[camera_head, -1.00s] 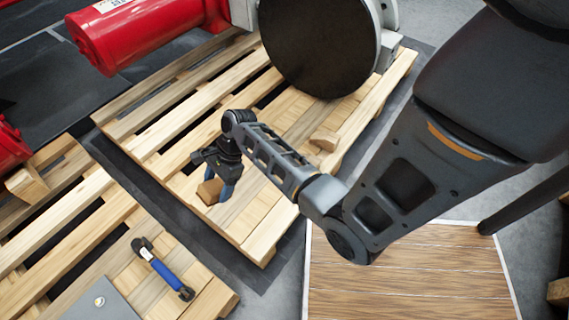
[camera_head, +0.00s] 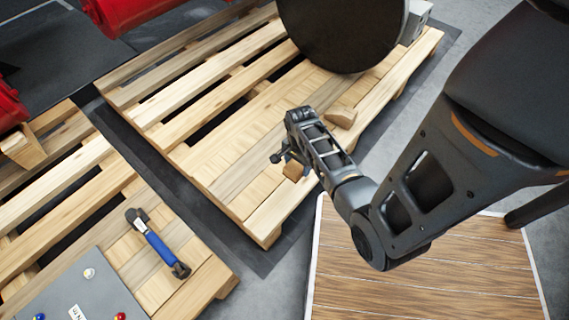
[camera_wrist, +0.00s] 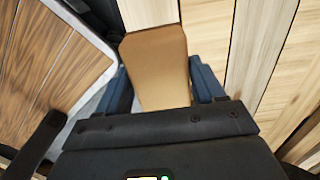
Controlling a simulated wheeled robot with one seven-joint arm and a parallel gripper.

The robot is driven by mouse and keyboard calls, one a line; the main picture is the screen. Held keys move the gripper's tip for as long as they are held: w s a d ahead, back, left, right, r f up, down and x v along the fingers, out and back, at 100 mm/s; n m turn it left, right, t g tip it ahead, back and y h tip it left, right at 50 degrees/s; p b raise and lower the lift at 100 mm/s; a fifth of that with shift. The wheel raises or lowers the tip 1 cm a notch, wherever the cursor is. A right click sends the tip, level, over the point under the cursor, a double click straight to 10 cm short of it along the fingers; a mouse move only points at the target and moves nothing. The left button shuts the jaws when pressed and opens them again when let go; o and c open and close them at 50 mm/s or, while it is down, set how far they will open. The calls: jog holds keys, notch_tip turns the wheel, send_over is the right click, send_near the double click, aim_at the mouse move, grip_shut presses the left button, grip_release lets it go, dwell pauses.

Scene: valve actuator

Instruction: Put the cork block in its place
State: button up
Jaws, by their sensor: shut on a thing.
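The cork block (camera_head: 293,171) is a small tan-brown block held in my gripper (camera_head: 291,164). In the wrist view the cork block (camera_wrist: 157,66) sits between the two blue fingers of my gripper (camera_wrist: 160,82), which are shut on it. In the head view it is held near the front right edge of the upper pallet (camera_head: 225,150); how high above the pallet it is, I cannot tell. My gripper is partly hidden by my forearm there. No marked place for the block can be made out.
A wooden block (camera_head: 341,116) lies on the upper pallet near the large dark disc (camera_head: 340,30). A blue-handled tool (camera_head: 157,243) and a grey panel with buttons (camera_head: 85,290) are on the lower pallet. A wood-patterned floor panel (camera_head: 425,275) lies at the right front.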

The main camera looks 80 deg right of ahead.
jog(key=w+f+b, duration=0.1)
jog(key=w, duration=0.1)
jog(key=w+d+f+b, duration=0.1)
jog(key=w+f, duration=0.1)
jog(key=w+d+f+b, duration=0.1)
jog(key=w, duration=0.1)
jog(key=shift+w+d+f, duration=0.15)
jog(key=shift+w+f, duration=0.05)
jog(key=shift+w, duration=0.05)
notch_tip(320, 180, down, 4)
jog(key=b, duration=0.2)
jog(key=shift+b, duration=0.3)
jog(key=shift+r, duration=0.15)
jog(key=o, duration=0.9)
jog(key=shift+o, duration=0.2)
